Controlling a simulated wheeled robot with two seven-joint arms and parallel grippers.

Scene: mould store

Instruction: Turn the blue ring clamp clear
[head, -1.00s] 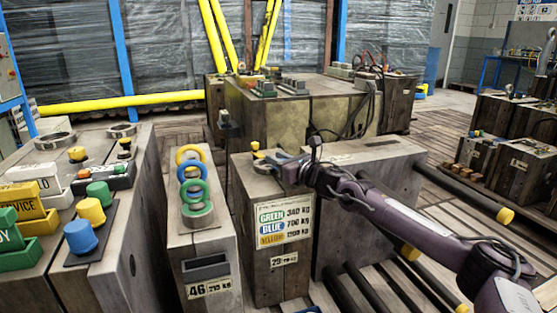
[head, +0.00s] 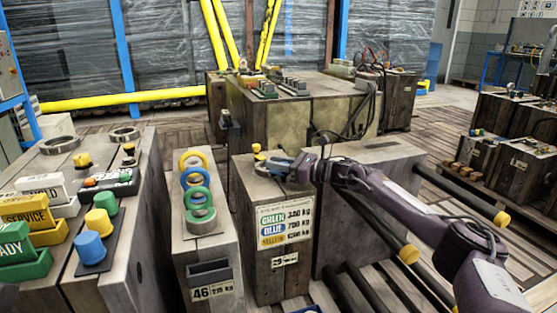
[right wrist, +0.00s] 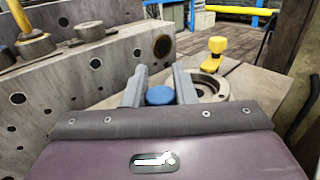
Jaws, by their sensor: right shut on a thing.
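My right gripper (head: 280,164) is low over the top of the upright mould block (head: 246,190) that bears the green, blue and yellow weight label. In the right wrist view its two grey fingers (right wrist: 160,92) are shut on the round blue knob of the blue ring clamp (right wrist: 160,96). The lower part of that clamp is hidden by my gripper. Beside it, on the same top face, lies a grey ring (right wrist: 212,88). A yellow knobbed clamp (right wrist: 216,62) stands at the ring's far side and also shows in the head view (head: 257,149). My left gripper is not in view.
Left of this block, a narrower block (head: 205,262) marked 46 carries yellow, blue, green and grey rings. Further left are coloured signs (head: 28,214) and green, yellow and blue knobs (head: 91,251). A taller block (head: 350,97) with cables stands behind. Dark bars (head: 465,190) stick out at right.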

